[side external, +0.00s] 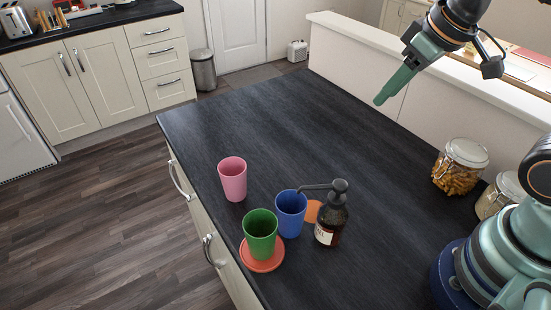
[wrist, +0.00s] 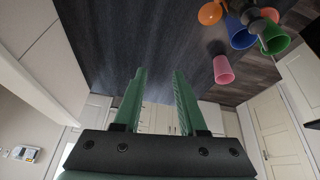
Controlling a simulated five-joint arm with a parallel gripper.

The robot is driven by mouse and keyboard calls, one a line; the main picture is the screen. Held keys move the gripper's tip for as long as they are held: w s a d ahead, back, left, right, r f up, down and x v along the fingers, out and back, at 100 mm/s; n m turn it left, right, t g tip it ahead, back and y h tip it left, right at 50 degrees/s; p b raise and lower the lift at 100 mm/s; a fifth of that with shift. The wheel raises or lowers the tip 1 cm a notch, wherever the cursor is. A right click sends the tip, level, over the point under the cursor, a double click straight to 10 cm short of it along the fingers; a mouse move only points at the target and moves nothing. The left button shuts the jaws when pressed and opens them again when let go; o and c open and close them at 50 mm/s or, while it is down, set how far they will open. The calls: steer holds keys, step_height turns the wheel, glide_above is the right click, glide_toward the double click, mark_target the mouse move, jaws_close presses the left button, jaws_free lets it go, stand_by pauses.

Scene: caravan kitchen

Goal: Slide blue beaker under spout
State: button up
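The blue beaker (side external: 291,218) stands upright on the dark worktop, beside a brown pump bottle (side external: 331,222) with a dark pump head. The bottle's spout (side external: 316,187) points left, and its tip appears over the blue beaker's mouth in the side view. The blue beaker also shows in the wrist view (wrist: 237,33), partly covered by the bottle. My gripper (side external: 380,101) is high above the worktop, well away from the beaker. In the wrist view its green fingers (wrist: 160,72) are apart and empty.
A green beaker (side external: 260,236) stands on a coral saucer (side external: 262,264), close in front of the blue one. A pink beaker (side external: 232,179) stands to the left. Lidded jars (side external: 459,166) stand at the right. The worktop's far half (side external: 285,110) is clear.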

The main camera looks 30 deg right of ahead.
steer(key=w+a+f+n+g, duration=0.3)
steer(key=w+a+n, duration=0.2)
steer(key=a+n, duration=0.45)
steer(key=n+g, duration=0.3)
steer(key=n, duration=0.4)
glide_above(282, 202)
step_height(282, 202, down, 7)
steer(key=shift+w+a+r+h, duration=0.15)
steer(key=shift+w+a+h, duration=0.1)
steer(key=shift+w+h, duration=0.2)
steer(key=f, duration=0.8)
steer(key=s+f, duration=0.1)
steer(key=f, duration=0.3)
steer(key=shift+d, duration=0.3)
jaws_close()
